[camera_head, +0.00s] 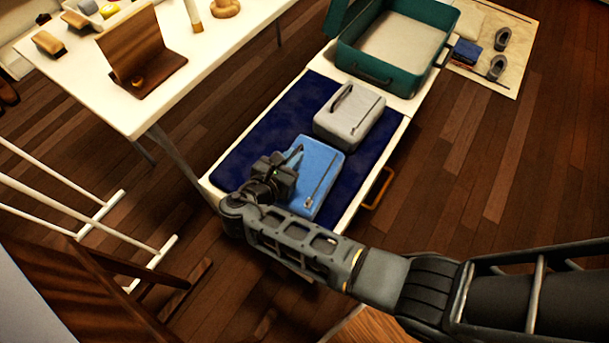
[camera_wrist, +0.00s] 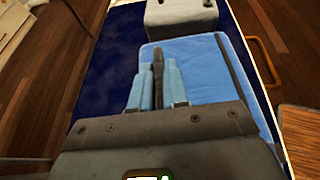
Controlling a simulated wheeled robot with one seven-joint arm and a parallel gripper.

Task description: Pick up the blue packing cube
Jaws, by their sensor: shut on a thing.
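The blue packing cube (camera_head: 322,172) lies flat on the dark blue bed cover. It has a dark line along its right side and a dark handle on its left. My gripper (camera_head: 287,170) is over the cube's left part. In the wrist view the cube (camera_wrist: 205,62) fills the middle right, and my gripper's two light blue fingers (camera_wrist: 158,78) are closed around the dark handle (camera_wrist: 158,58). I cannot tell whether the cube is lifted at all; it looks level and low on the cover.
A grey packing cube (camera_head: 350,115) lies just behind the blue one. An open green suitcase (camera_head: 362,66) stands at the far end. A white table (camera_head: 105,85) with a brown stand (camera_head: 140,60) is at the left. A wooden handle (camera_head: 378,188) juts from the right edge.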

